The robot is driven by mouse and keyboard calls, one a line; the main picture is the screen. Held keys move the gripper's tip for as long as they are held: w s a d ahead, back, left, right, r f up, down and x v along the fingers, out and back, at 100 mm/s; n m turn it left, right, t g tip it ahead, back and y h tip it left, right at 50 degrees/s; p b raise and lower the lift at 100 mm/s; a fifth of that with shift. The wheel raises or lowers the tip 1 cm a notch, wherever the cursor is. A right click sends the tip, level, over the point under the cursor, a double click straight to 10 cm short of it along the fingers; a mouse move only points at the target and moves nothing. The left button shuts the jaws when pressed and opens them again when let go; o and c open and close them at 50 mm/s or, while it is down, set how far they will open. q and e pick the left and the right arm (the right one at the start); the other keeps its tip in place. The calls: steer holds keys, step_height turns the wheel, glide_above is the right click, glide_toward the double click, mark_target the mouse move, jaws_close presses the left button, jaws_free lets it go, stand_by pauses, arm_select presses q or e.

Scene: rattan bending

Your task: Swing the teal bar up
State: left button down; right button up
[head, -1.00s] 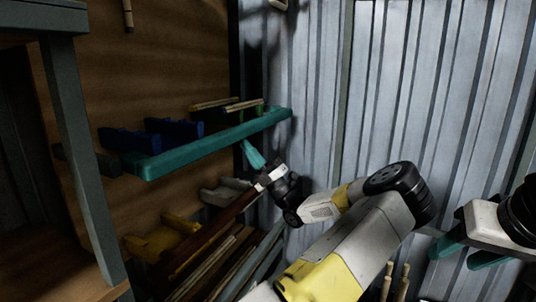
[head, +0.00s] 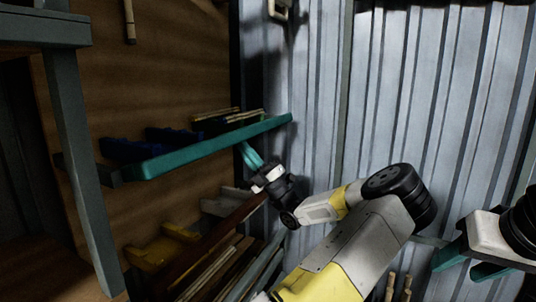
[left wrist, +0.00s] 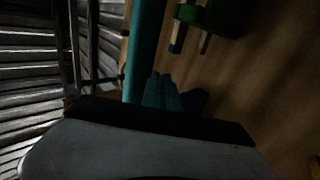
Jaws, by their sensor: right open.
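The teal bar (head: 205,150) is a long straight bar in front of the shelf wall, its right end higher in the head view. In the left wrist view the bar (left wrist: 147,45) runs upward past the fingertips. My left gripper (head: 244,149) is just below the bar, near its right part, with its teal fingers pointing up at the underside. In the left wrist view its fingers (left wrist: 163,88) lie close together with nothing between them. I cannot tell whether they touch the bar. My right gripper (head: 462,262) is open and empty at the right edge.
Blue bins (head: 130,149) and thin sticks (head: 235,117) sit behind the bar. Yellow bins (head: 160,250) and long brown lengths (head: 215,240) are below. A grey post (head: 85,180) stands at left. Corrugated metal wall (head: 440,100) closes the right side.

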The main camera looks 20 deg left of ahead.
arm_select(q)
steer(key=shift+s+a+r+g, duration=0.1)
steer(key=shift+a+r+g, duration=0.05)
steer(key=shift+g, duration=0.15)
steer(key=shift+s+d+r, duration=0.1)
steer(key=shift+d+r, duration=0.25)
steer(key=shift+r, duration=0.45)
steer(key=shift+d, duration=0.1)
